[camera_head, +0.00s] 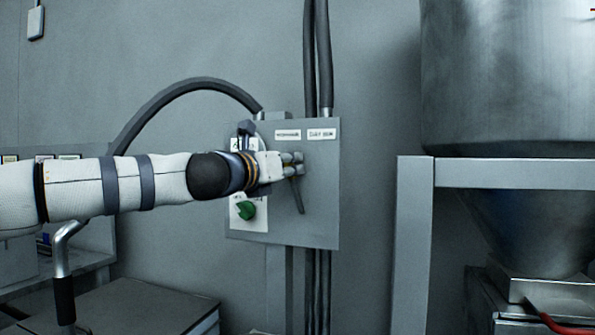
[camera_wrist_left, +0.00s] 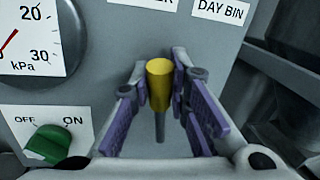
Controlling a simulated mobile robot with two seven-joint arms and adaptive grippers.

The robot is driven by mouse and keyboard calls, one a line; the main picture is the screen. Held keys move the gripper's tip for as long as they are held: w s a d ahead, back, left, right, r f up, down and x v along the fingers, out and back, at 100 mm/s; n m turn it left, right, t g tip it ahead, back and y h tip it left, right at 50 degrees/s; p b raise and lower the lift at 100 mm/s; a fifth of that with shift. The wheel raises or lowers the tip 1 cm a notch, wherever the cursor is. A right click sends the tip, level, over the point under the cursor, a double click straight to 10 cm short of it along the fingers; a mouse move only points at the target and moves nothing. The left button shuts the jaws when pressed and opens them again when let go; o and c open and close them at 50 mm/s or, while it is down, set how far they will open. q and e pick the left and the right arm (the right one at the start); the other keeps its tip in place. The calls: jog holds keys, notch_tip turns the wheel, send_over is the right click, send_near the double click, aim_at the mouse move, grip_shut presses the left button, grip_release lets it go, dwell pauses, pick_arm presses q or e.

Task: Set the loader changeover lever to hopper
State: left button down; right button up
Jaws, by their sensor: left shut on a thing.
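The changeover lever shows in the left wrist view as a yellow grip (camera_wrist_left: 159,85) with a dark shaft, between the purple-padded fingers. My left gripper (camera_head: 293,164) is at the grey panel (camera_head: 322,205), shut on the lever's yellow grip. In the head view the gripper hides the grip, and a dark rod slants down from beneath the fingers. Above it on the panel are two white labels. The right one reads DAY BIN (camera_wrist_left: 221,10); the left one (camera_head: 288,135) is partly cut off in the wrist view, ending in R. My right gripper is not in view.
A green OFF/ON knob (camera_wrist_left: 47,145) is at the panel's lower left, below a kPa gauge (camera_wrist_left: 30,38). A large metal vessel (camera_head: 505,75) on a grey frame (camera_head: 412,240) stands to the right. Dark conduits (camera_head: 317,60) run above the panel.

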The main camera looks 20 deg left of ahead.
pick_arm(q)
jog(key=shift+w+a+f+n+t+y+b, duration=0.15)
jog(key=shift+a+f+n+b, duration=0.15)
jog(key=shift+a+n+b, duration=0.45)
jog(key=shift+s+a+f+n+t+y+b, duration=0.1)
jog(key=shift+a+f+n+b, duration=0.25)
jog(key=shift+a+n+b, duration=0.35)
jog(key=shift+w+a+f+n+t+y+b, duration=0.15)
jog(key=shift+a+f+n+b, duration=0.25)
jog(key=shift+n+b, duration=0.55)
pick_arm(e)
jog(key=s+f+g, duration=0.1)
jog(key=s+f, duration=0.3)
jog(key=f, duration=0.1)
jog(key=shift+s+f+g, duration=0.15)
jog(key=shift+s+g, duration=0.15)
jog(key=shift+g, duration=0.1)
pick_arm(q)
jog(key=shift+s+a+r, duration=0.1)
jog(key=shift+r, duration=0.05)
jog(key=c, duration=1.5)
grip_release()
jog(key=v, duration=1.2)
jog(key=shift+a, duration=0.1)
